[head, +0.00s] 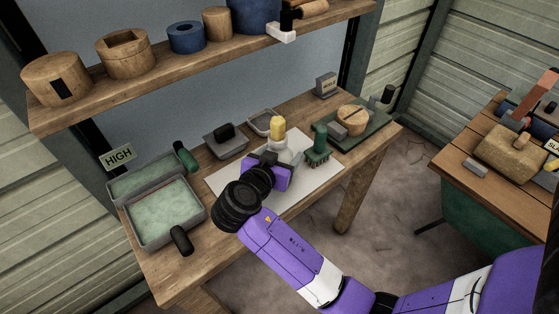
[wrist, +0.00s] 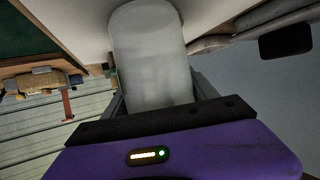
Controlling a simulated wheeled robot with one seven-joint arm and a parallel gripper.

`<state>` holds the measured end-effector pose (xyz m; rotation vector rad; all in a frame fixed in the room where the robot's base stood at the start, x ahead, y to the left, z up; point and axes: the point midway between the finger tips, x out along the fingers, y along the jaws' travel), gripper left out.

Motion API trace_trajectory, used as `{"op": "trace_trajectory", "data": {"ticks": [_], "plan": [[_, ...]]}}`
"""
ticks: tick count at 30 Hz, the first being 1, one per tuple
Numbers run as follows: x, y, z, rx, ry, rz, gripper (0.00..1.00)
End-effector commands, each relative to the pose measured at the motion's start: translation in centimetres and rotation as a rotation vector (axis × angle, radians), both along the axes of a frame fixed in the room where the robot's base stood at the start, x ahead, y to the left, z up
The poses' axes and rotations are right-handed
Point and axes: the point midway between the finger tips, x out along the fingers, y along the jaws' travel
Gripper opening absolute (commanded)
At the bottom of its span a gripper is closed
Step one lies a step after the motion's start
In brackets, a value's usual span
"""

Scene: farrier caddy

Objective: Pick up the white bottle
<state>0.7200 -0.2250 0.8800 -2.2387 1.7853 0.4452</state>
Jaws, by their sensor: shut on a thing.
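The white bottle (head: 273,142) with a yellow cap (head: 278,128) is at the white sheet (head: 312,183) on the wooden workbench. Its pale body (wrist: 150,55) fills the middle of the wrist view. My gripper (head: 268,163) is shut on the bottle, with a finger on each side of it in the wrist view (wrist: 158,98). The purple gripper housing hides the lower part of the bottle in the head view. I cannot tell whether its base touches the sheet.
A green brush (head: 318,146) stands close right of the bottle. Grey trays (head: 226,140) lie behind it, and a green-lined tray (head: 166,213) sits at left. A shelf (head: 200,66) with wooden and blue containers (head: 186,37) hangs above. The sheet's front right is clear.

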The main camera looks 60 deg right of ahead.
Motion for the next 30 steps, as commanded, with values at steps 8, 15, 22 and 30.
{"op": "trace_trajectory", "data": {"ticks": [8,15,22,30], "plan": [[0.1,0.0,1.4,-0.002,-0.006,-0.001,0.0],[0.1,0.0,5.6,-0.002,-0.011,-0.001,0.0],[0.1,0.0,11.8,-0.002,-0.011,0.0,0.0],[0.1,0.0,17.5,-0.002,-0.007,0.0,0.0]]}}
